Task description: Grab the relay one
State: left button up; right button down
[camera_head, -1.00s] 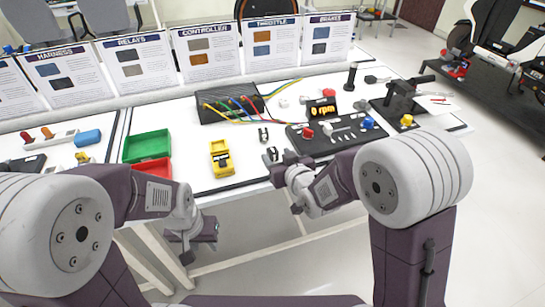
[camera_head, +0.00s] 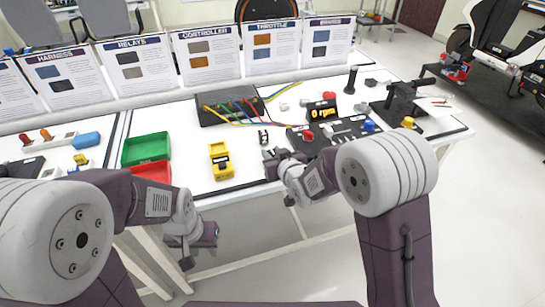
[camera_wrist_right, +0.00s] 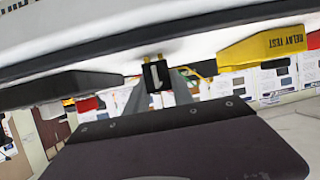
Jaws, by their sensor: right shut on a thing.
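My right gripper (camera_head: 268,155) is at the front edge of the table, left of the black control panel. It is shut on a small black relay (camera_wrist_right: 155,75) with a white mark, which shows between the fingers in the right wrist view. In the head view the held relay is mostly hidden by the fingers. A second small black-and-white block (camera_head: 263,136) stands on the table just behind the gripper. The yellow relay tester (camera_head: 220,165) stands to the left; its "RELAY TEST" face shows in the right wrist view (camera_wrist_right: 262,48). My left gripper (camera_head: 207,238) hangs below the table's front edge, its fingers unclear.
Green (camera_head: 146,148) and red (camera_head: 152,171) bins stand left of the tester. The black control panel (camera_head: 335,135) with knobs lies right of the gripper. A black box (camera_head: 228,112) with coloured wires is behind. White table is clear between tester and bins.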

aim_at(272, 152)
notch_tip(272, 152, up, 5)
jog(key=shift+f+p, duration=0.1)
jog(key=shift+p, duration=0.95)
jog(key=s+d+r+p, duration=0.3)
jog(key=s+d+r, duration=0.2)
jog(key=d, duration=0.5)
jog(key=shift+s+d+r, duration=0.15)
jog(key=shift+d+r, duration=0.05)
jog(key=shift+r, duration=0.4)
